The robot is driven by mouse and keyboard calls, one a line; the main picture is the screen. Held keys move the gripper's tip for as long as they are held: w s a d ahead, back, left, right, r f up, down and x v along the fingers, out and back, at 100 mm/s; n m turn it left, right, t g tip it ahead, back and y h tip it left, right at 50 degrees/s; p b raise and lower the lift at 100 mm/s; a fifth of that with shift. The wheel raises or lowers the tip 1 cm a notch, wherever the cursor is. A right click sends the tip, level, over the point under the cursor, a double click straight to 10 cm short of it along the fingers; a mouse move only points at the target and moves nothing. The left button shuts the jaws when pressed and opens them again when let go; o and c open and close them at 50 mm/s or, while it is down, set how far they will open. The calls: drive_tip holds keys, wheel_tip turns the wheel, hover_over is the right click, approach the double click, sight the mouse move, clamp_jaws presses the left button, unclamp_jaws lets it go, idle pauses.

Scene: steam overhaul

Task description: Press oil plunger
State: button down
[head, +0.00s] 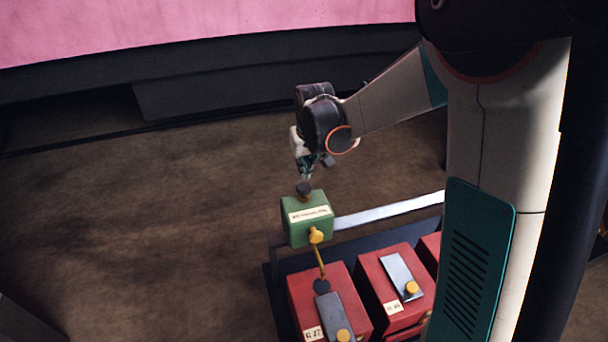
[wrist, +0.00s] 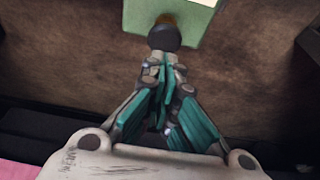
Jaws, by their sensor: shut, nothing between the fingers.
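The oil plunger is a dark round knob (head: 303,188) on top of a green box (head: 296,232) with a pale label. In the wrist view the dark knob (wrist: 165,35) stands on a brownish stem at the edge of the green box (wrist: 200,18). My gripper (head: 306,174) is just above the knob, pointing down. In the wrist view my gripper's teal fingers (wrist: 166,62) are closed together with nothing between them, and their tips are close to the knob. I cannot tell whether they touch it.
Below the green box, a yellow knob (head: 316,236) and a brass pipe (head: 320,262) lead to a red box (head: 308,284). A second red box (head: 372,262) stands to the right. A pale metal strip (head: 390,209) runs right from the green box. The brown floor at left is clear.

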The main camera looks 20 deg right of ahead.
drive_tip(key=v, duration=0.7)
drive_tip(key=shift+r, duration=0.25)
drive_tip(key=shift+s+p, duration=0.1)
drive_tip(key=shift+p, duration=0.2)
idle(0.8)
wheel_tip(320, 180, up, 3)
drive_tip(key=shift+f+p, duration=0.1)
drive_tip(key=shift+p, duration=0.9)
drive_tip(key=shift+f, duration=0.1)
approach(304, 185)
drive_tip(key=w+f, duration=0.2)
drive_tip(key=f, duration=0.1)
drive_tip(key=w+f, duration=0.1)
drive_tip(key=shift+w+f+b, duration=0.1)
drive_tip(key=shift+f+b, duration=0.2)
drive_tip(key=shift+f, duration=0.65)
